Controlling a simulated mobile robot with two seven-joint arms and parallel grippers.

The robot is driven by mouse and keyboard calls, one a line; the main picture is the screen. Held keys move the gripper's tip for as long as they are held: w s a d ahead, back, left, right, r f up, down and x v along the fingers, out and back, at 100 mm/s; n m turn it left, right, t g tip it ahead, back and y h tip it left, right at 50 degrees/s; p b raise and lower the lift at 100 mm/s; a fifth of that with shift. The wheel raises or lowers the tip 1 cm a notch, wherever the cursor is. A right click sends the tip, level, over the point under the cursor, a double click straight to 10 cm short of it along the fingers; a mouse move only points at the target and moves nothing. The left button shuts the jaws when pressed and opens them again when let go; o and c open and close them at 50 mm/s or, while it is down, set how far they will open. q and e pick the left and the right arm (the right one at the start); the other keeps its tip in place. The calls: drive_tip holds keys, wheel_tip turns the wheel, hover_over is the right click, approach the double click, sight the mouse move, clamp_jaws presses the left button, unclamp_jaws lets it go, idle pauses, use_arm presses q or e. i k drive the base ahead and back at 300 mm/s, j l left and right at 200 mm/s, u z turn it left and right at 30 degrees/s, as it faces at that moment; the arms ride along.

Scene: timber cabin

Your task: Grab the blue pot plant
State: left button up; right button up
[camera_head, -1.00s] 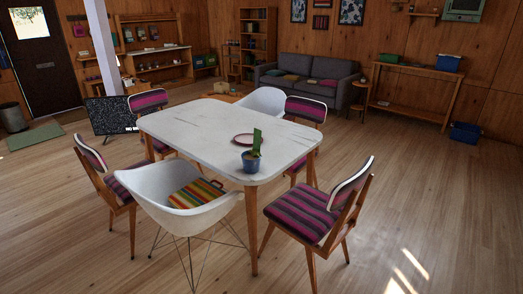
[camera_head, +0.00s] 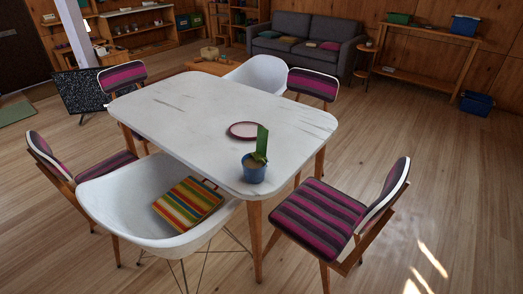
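The blue pot plant (camera_head: 254,168) stands upright near the front right corner of the white table (camera_head: 190,112). It is a small blue pot with a green, flat-stemmed plant (camera_head: 262,143) rising from it. Neither of my grippers shows in the head view, so nothing is seen touching the pot.
A white armchair (camera_head: 150,205) with a striped cushion (camera_head: 188,203) stands at the table's front left. A striped chair (camera_head: 335,220) stands at the right. Floor between them is narrow; the floor at far right (camera_head: 460,170) is clear.

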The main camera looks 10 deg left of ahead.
sight(254, 165)
drive_tip(key=i+j+z, duration=0.25)
drive_tip(key=i+j, duration=0.4)
drive_tip(key=i, duration=0.15)
